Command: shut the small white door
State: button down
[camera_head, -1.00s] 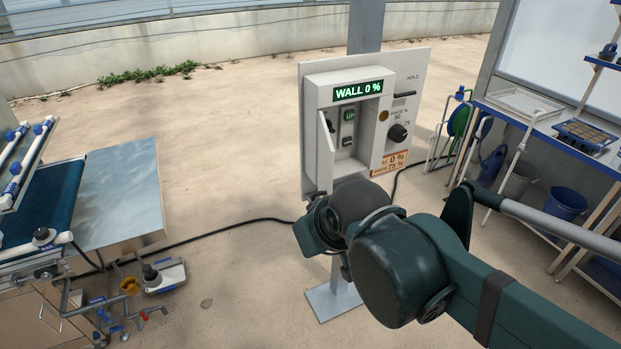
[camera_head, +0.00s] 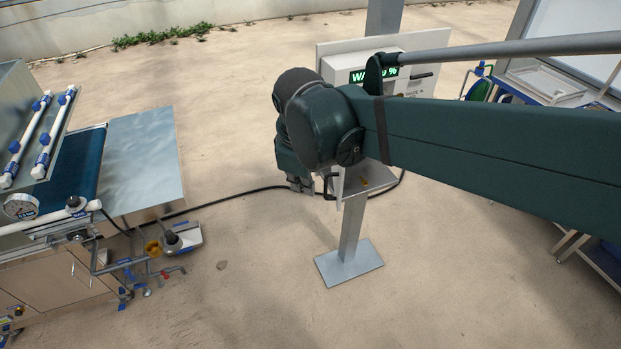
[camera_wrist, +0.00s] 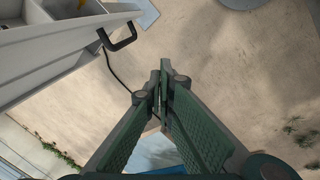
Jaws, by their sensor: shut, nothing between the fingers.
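The small white door (camera_head: 338,188) shows only at its lower part in the head view, with its dark handle (camera_head: 328,187). My arm hides the rest of it. In the wrist view the door panel (camera_wrist: 50,50) crosses the upper left, with its black handle (camera_wrist: 120,38) on its outer face. It stands open, with the box interior (camera_wrist: 38,10) showing beyond its edge. My gripper (camera_wrist: 163,72) is shut and empty, apart from the door, below and right of the handle. In the head view my gripper (camera_head: 299,186) hangs just left of the door.
The white control box (camera_head: 345,58) stands on a post with a grey foot plate (camera_head: 349,263). Its green display (camera_head: 372,75) is partly covered by my arm. A black cable (camera_head: 235,195) runs along the floor. Bare floor lies left of the box, up to a metal table (camera_head: 145,160).

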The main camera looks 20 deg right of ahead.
jog(key=w+a+r+n+g+h+p, duration=0.1)
jog(key=w+a+r+n+g+p, duration=0.1)
jog(key=w+n+p, duration=0.3)
jog(key=shift+w+r+n+g+h+p, duration=0.35)
jog(key=shift+w+n+g, duration=0.35)
jog(key=shift+n, duration=0.3)
jog(key=shift+f, duration=0.1)
jog(key=d+f, duration=0.6)
jog(key=f, duration=0.3)
jog(key=shift+s+f, duration=0.25)
jog(key=shift+s, duration=0.15)
jog(key=shift+d, duration=0.1)
jog(key=shift+s, duration=0.1)
dwell(0.4)
